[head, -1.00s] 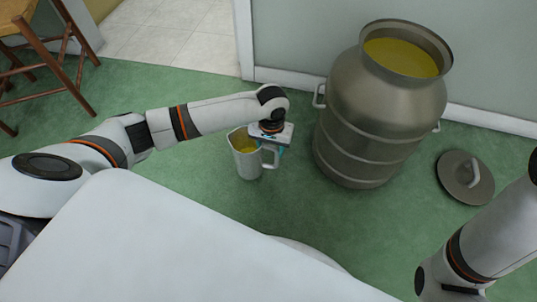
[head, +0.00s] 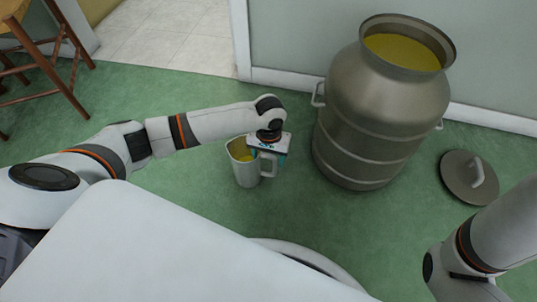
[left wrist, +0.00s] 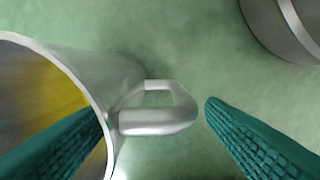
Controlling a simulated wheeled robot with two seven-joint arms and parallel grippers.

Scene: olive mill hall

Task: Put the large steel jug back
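The large steel jug (head: 245,174) is upright in the head view, left of the big steel drum, with yellow-green oil inside. My left gripper (head: 265,152) is on the jug's handle side, pointing down. In the left wrist view, the jug (left wrist: 110,75) fills the left side and its handle (left wrist: 160,120) lies between my teal fingers (left wrist: 155,107). One finger is at the rim, the other just beyond the handle's outer side. The jug moves with the gripper, so it appears held. Whether its base touches the floor is unclear. My right gripper is out of view.
A big steel drum (head: 375,130) full of yellow-green oil stands by the wall, close right of the jug. Its round lid (head: 460,185) lies on the green floor at right. A wooden stool (head: 50,60) stands at upper left. Green floor left of the jug is clear.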

